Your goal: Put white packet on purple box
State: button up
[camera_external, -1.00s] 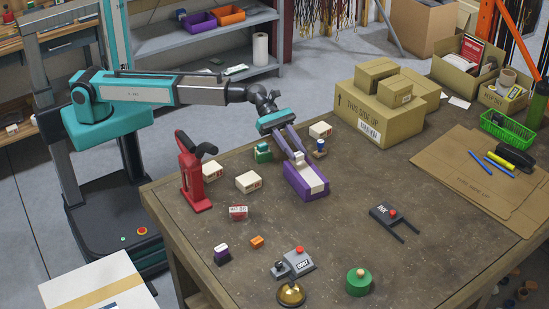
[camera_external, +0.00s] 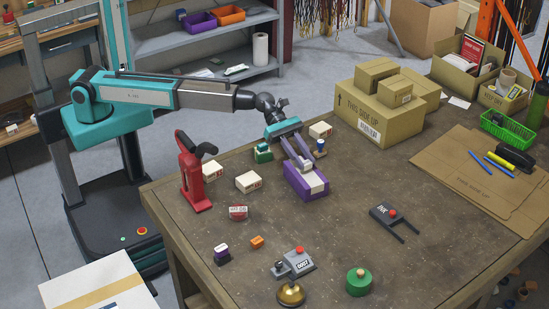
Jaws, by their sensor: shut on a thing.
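The purple box (camera_external: 306,193) sits on the workbench near the middle, with a pale strip along its top. My gripper (camera_external: 302,162) is over the far end of the purple box, fingers pointing down. It is shut on a small white packet (camera_external: 303,164), mostly hidden between the fingertips. The packet is at or just above the box's top; I cannot tell if they touch.
A green stamp-like item (camera_external: 263,153) and another white carton (camera_external: 320,130) are close behind the gripper. Large cardboard boxes (camera_external: 378,118) stand at the back right.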

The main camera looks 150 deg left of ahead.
jog(key=shift+f, duration=0.6)
jog(key=shift+f, duration=0.15)
jog(key=o, duration=1)
jog(key=shift+r, duration=0.2)
jog(key=v, duration=1.2)
jog(key=shift+w, duration=0.1)
